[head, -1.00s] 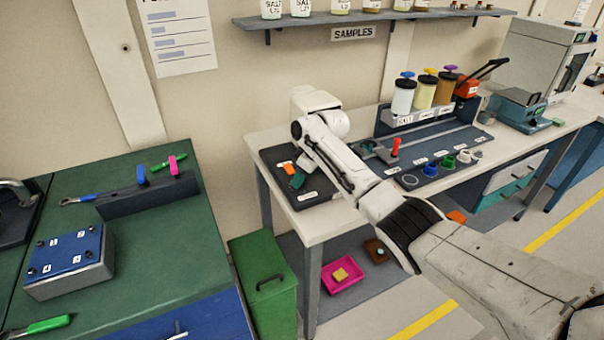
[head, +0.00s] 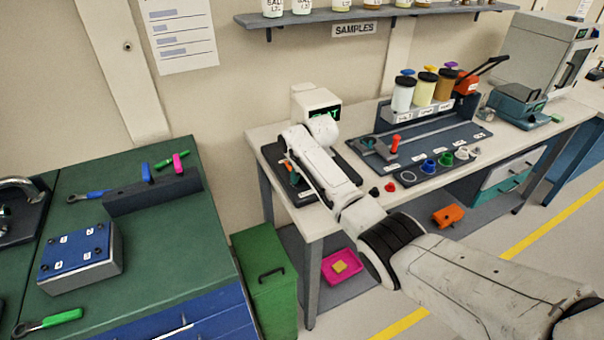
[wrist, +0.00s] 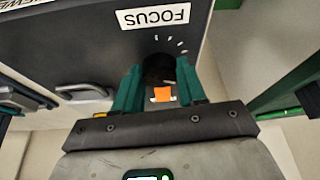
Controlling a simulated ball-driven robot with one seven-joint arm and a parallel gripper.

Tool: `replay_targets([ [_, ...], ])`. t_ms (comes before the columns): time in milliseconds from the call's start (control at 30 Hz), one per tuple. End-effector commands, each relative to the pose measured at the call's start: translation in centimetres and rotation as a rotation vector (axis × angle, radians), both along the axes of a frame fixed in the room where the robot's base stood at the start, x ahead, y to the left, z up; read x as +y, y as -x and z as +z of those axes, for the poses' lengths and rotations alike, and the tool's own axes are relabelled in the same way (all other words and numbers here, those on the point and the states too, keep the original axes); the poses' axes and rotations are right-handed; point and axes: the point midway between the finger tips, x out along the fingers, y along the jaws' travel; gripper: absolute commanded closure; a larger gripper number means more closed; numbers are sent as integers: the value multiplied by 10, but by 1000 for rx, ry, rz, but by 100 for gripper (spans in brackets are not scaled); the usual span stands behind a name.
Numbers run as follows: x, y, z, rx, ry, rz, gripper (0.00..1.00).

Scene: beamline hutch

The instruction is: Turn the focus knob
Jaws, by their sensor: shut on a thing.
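The focus knob (wrist: 161,72) is dark with an orange mark (wrist: 163,94), and sits on a dark panel (wrist: 90,45) beside a white FOCUS label and short white tick marks in the wrist view. My gripper (wrist: 158,82) has its two green fingers shut on the knob, one on each side. In the head view my gripper (head: 292,172) is low over the dark panel at the left end of the white bench, and my arm hides the knob there. The mark's exact alignment with the ticks is unclear.
A white box with a green display (head: 318,105) stands behind my arm. A sample rack with capped jars (head: 403,95) and a row of coloured cups (head: 445,160) are to the right. A green bench (head: 150,240) is at left.

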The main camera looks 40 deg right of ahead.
Motion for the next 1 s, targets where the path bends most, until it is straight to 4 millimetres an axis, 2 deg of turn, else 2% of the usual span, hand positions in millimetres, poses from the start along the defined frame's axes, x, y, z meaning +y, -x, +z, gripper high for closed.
replay_targets([
  [300,0,0,0,0,0,0,90],
  [333,0,0,0,0,0,0,57],
  [567,0,0,0,0,0,0,35],
  [867,0,0,2,0,0,1,34],
  [1000,1,3,11,-3,-1,2,34],
])
